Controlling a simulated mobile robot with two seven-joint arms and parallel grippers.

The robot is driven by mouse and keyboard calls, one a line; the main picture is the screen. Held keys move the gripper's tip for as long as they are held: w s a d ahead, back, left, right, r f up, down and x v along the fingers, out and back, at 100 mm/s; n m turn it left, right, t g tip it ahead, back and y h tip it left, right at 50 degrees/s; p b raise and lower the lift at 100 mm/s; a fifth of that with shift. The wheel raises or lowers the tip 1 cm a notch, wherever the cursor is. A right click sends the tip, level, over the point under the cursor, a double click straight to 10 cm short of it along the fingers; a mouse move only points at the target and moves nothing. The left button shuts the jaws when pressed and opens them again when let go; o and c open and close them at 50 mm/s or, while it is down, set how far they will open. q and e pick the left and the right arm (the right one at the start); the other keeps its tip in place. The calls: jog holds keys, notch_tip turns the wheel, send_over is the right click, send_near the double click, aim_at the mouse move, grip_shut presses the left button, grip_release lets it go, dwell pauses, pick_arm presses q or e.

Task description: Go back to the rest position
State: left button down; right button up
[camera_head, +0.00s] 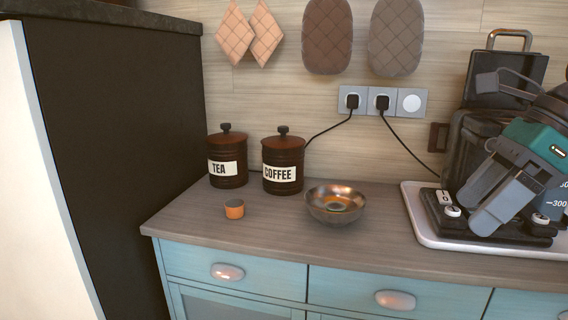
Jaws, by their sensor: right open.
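My right gripper (474,214) comes in from the right edge in the head view. Its two grey fingers point down and to the left and stand apart, with nothing seen between them. It shows in front of the dark coffee machine (483,124) and the scale-like black base on the white tray (417,221), partly hiding them. I cannot tell whether it touches them. My left gripper is not in view.
Blue drawers (236,264) are below. A tall dark cabinet (110,130) bounds the left. Black cords run from wall sockets (382,101).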

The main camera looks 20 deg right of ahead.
jog(key=w+a+f+m+t+y+p, duration=0.65)
jog(key=w+a+m+t+y, duration=0.45)
jog(key=m, duration=0.8)
notch_tip(320, 180, down, 16)
jog(key=s+m+t+h+p, duration=0.25)
jog(key=m+h, duration=0.95)
jog(key=m, duration=0.6)
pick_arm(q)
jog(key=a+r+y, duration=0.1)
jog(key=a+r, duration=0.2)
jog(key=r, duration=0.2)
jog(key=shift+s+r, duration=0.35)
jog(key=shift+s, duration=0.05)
pick_arm(e)
jog(key=s+a+f+m+g+h, duration=0.1)
jog(key=s+a+f+m+g, duration=0.1)
jog(key=s+f, duration=0.3)
jog(key=s+a+f+m+g+h, duration=0.1)
jog(key=s+a+f+m+g, duration=0.2)
jog(key=f, duration=0.4)
jog(key=s+m, duration=0.1)
jog(key=s, duration=0.1)
jog(key=shift+s+a+f+g, duration=0.2)
jog(key=shift+s+f+g, duration=0.15)
jog(key=shift+f, duration=0.05)
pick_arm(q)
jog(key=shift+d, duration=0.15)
